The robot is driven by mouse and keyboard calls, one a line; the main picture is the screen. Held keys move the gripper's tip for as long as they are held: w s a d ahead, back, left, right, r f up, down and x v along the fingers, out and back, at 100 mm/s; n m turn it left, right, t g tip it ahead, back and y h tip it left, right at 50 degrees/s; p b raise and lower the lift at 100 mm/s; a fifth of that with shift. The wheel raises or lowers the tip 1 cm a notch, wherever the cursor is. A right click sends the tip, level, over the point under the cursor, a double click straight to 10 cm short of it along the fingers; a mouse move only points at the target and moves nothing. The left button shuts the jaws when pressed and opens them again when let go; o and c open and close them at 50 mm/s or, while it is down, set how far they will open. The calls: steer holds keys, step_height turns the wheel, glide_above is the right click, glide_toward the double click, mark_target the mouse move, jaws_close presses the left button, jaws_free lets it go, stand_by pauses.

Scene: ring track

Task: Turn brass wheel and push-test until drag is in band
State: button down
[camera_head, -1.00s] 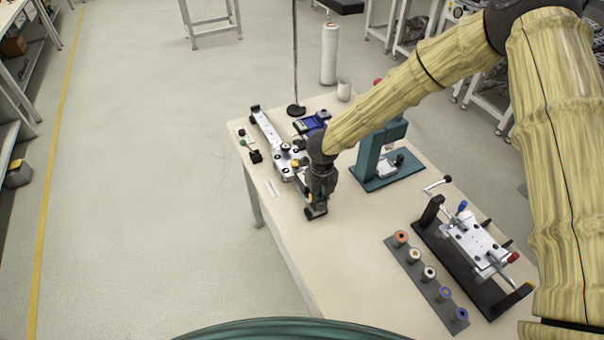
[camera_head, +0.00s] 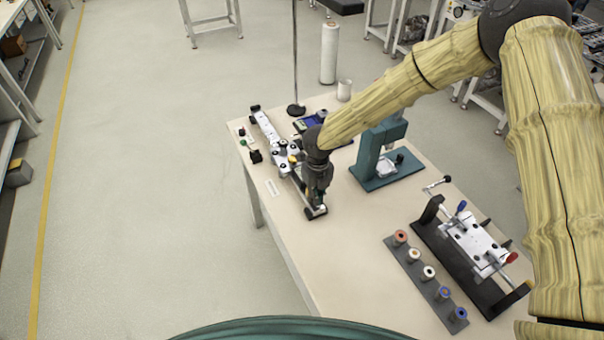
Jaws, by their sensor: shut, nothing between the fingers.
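A linear slide fixture with a long rail (camera_head: 262,122) and a silver carriage (camera_head: 284,155) lies along the left part of the bench. A small yellow-brass part (camera_head: 293,160), possibly the brass wheel, shows on the carriage's right side. My gripper (camera_head: 317,208) points down at the near end of the rail, next to the dark end block. It is shut with nothing held. Whether it touches the rail cannot be told. My wrist hides part of the fixture's right side. A blue instrument (camera_head: 312,120) sits behind the rail; its reading is too small to read.
A teal press (camera_head: 375,160) stands right of my gripper. A black fixture with a silver plate (camera_head: 474,242) and a strip of several spools (camera_head: 428,272) lie at the front right. A small black switch box (camera_head: 254,156) is at the left edge. The bench's front middle (camera_head: 345,260) is clear.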

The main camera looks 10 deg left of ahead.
steer(key=shift+w+a, duration=0.5)
steer(key=shift+w, duration=0.3)
steer(key=shift+w+a, duration=0.55)
steer(key=shift+w, duration=0.2)
steer(key=shift+w+a, duration=0.5)
steer(key=shift+w, duration=0.3)
stand_by(0.3)
steer(key=shift+s+r, duration=0.1)
steer(key=shift+s+d+r+p, duration=0.45)
steer(key=shift+s+p, duration=0.05)
steer(key=shift+s, duration=0.1)
steer(key=shift+s+d+r+p, duration=0.4)
steer(key=shift+s+r+p, duration=0.05)
steer(key=shift+s+p, duration=0.1)
steer(key=shift+r+p, duration=2.25)
steer(key=shift+r, duration=1.3)
steer(key=shift+f, duration=0.1)
